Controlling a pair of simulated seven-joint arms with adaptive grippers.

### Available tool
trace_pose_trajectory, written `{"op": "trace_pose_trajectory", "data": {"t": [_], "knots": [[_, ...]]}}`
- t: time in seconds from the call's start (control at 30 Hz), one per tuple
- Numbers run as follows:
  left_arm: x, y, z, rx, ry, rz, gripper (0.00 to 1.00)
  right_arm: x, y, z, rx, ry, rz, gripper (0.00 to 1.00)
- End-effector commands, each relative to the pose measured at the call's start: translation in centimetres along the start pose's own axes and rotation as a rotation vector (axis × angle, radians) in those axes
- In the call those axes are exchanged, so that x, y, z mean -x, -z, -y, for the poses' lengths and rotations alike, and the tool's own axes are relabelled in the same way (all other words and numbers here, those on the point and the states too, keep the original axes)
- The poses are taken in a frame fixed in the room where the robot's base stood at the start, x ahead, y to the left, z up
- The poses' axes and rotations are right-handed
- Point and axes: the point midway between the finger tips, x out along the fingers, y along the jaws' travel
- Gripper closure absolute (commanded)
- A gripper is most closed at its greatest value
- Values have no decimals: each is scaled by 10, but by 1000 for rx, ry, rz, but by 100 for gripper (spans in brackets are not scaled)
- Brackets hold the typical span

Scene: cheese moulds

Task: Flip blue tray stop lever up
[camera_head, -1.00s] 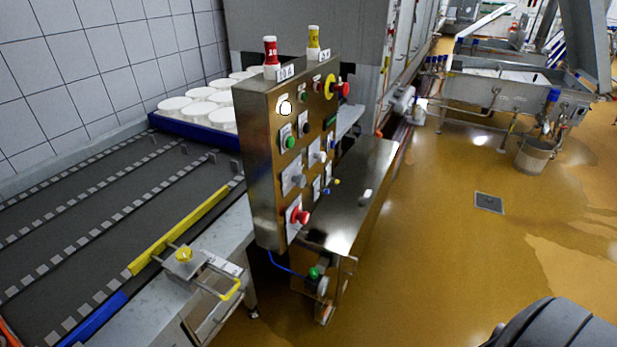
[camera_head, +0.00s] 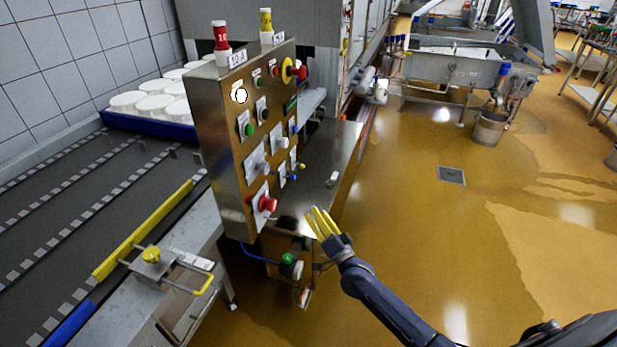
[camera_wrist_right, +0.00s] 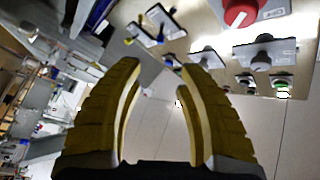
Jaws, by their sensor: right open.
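The steel control panel (camera_head: 218,150) stands in the middle of the head view with knobs, buttons and small levers on its face. A small blue-tipped lever (camera_head: 294,177) sits low on the panel's right side, just below a yellow-tipped lever (camera_head: 302,166). Whether the blue lever points up or down is too small to tell. My right gripper (camera_head: 320,215), with yellow fingers, is below and right of these levers, apart from the panel. In the right wrist view its fingers (camera_wrist_right: 160,68) are spread and empty, with the panel face above them. My left gripper is not in view.
A steel surface (camera_head: 335,160) lies behind the panel's right side. A conveyor with a blue tray (camera_head: 150,127) of white moulds is at left.

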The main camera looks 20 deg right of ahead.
Motion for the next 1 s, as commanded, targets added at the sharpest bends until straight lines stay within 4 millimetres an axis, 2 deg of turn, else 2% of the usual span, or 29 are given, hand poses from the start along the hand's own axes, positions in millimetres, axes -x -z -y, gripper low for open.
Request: {"op": "trace_pose_trajectory", "data": {"t": [0.13,0.27,1.0], "knots": [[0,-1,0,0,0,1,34,-3,6,1,-70,7,-28,63],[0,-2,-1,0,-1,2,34,-15,7,0,-73,7,-27,63],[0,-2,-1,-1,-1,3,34,-138,8,0,-69,3,-24,63]]}}
